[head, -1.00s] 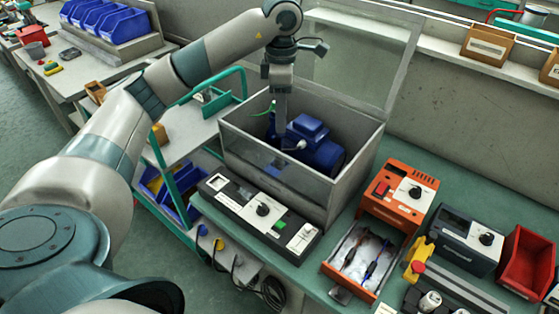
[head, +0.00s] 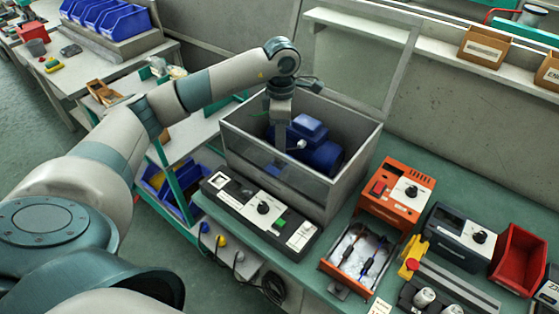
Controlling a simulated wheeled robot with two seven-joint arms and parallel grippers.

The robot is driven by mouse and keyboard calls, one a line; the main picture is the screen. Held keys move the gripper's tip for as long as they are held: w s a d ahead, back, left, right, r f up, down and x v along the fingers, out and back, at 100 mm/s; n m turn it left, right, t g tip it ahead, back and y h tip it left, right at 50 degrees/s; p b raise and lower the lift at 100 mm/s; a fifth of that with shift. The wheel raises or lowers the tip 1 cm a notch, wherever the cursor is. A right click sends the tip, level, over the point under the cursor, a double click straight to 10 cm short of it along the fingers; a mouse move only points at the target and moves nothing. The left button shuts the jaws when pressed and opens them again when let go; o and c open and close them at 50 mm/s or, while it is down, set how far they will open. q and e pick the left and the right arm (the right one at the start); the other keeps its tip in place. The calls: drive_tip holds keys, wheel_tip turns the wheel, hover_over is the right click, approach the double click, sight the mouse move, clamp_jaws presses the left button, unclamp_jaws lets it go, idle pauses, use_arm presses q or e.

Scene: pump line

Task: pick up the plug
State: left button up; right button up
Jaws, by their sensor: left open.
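A blue pump (head: 322,156) sits inside the grey open-topped box with a clear front (head: 228,138). A small pale knob or plug-like piece (head: 302,144) shows against the pump; I cannot tell what it is. My left gripper (head: 279,155) points down into the box, just left of the pump, and is open. Its fingertips are partly hidden, and I cannot tell whether they touch anything. A blue plug (head: 204,228), a yellow plug (head: 221,240) and a grey plug (head: 239,256) are at the bench's front edge, apart from the gripper. My right gripper is out of view.
A black and white control panel (head: 240,210) lies in front of the box. To the right stand an orange unit with a drawer (head: 400,195), a dark meter (head: 462,240) and a red bin (head: 520,262). The raised clear lid (head: 355,60) stands behind the box.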

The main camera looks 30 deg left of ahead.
use_arm(q)
drive_tip(key=shift+s+f+p, duration=0.15)
drive_tip(key=shift+f+p, duration=0.35)
drive_tip(key=shift+p, duration=0.05)
drive_tip(key=f, duration=0.1)
drive_tip(key=f+p, duration=0.1)
drive_tip(key=shift+s+f+p, duration=0.25)
drive_tip(key=shift+f+p, duration=0.15)
drive_tip(key=shift+w+f, duration=0.1)
drive_tip(key=shift+f, duration=0.55)
clamp_jaws()
